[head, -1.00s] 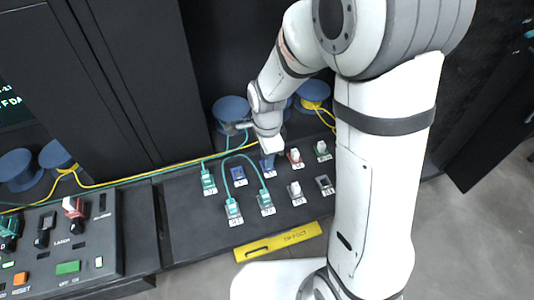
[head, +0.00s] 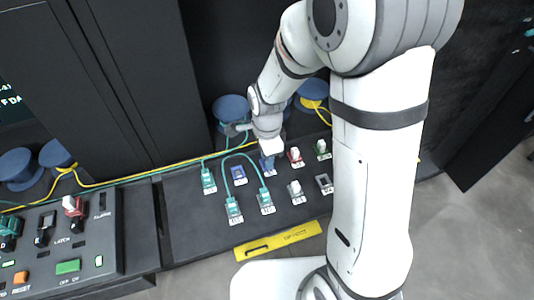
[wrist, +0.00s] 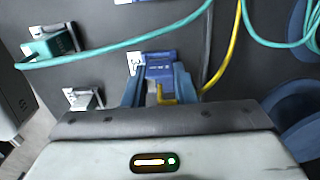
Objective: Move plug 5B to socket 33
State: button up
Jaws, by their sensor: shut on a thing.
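My gripper (wrist: 160,88) is shut on a blue plug (wrist: 160,68), with one finger on each side of it. A short yellow piece (wrist: 166,94) shows between the fingers. In the head view my gripper (head: 268,150) is low over the blue socket place (head: 268,168) in the back row of the dark panel (head: 190,222). Whether the plug is seated or just clear of the panel I cannot tell. An empty blue-framed socket (head: 239,175) lies to its left and an empty grey socket (head: 324,184) at the front right. The label numbers are too small to read.
Teal plugs with cables stand at the left (head: 208,180) and front (head: 233,210). A red-and-white plug (head: 295,157) and a green-and-white plug (head: 322,149) stand to the right. A yellow cable (wrist: 228,50) runs close by my gripper. Blue spools (head: 232,108) stand behind.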

jog(key=o, duration=0.9)
jog(key=shift+o, duration=0.2)
notch_tip(320, 180, up, 12)
dwell(0.4)
jog(key=s+d+r+n+t, duration=0.1)
jog(key=s+d+r+n, duration=0.1)
jog(key=s+d+n, duration=0.4)
jog(key=s+d+r+n+t, duration=0.2)
jog(key=s+d+r+n, duration=0.1)
jog(key=s+d+n, duration=0.3)
jog(key=s+n, duration=0.1)
jog(key=n, duration=0.1)
jog(key=shift+r+n, duration=0.35)
jog(key=shift+n, duration=0.05)
